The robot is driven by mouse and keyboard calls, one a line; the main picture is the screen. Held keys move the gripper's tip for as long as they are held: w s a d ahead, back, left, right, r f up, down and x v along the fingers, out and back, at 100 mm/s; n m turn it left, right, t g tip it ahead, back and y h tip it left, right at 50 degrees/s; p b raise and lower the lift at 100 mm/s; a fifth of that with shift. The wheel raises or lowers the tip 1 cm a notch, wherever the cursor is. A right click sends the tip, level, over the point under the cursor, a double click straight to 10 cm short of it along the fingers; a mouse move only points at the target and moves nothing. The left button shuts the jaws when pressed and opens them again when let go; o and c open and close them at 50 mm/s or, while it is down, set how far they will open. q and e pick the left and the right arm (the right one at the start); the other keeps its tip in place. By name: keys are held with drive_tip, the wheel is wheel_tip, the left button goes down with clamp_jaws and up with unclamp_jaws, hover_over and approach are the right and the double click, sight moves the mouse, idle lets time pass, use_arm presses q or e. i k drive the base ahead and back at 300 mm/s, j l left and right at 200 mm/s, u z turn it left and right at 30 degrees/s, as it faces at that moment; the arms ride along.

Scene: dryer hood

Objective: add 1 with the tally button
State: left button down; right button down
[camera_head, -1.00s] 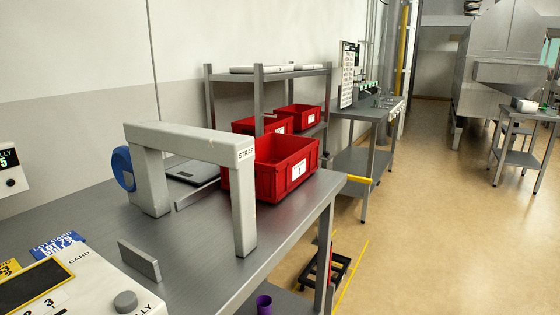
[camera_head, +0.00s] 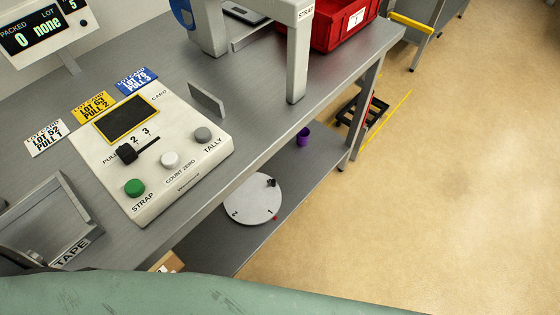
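The grey tally button (camera_head: 203,134) sits at the right front corner of a white control panel (camera_head: 185,178) on the steel bench, above the printed word TALLY. The same panel has a white COUNT ZERO button (camera_head: 170,159), a green STRAP button (camera_head: 134,187), a black pull selector (camera_head: 128,153) and a dark yellow-framed card area (camera_head: 127,118). Neither gripper is in view.
Three lot cards, white (camera_head: 46,138), yellow (camera_head: 95,106) and blue (camera_head: 137,80), lie behind the panel. A grey strapping arch (camera_head: 298,60) and red bin (camera_head: 345,25) stand further back. A tape holder (camera_head: 45,225) is at left. The floor at right is clear.

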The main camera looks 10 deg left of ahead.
sight(202, 135)
drive_tip(key=u, duration=1.35)
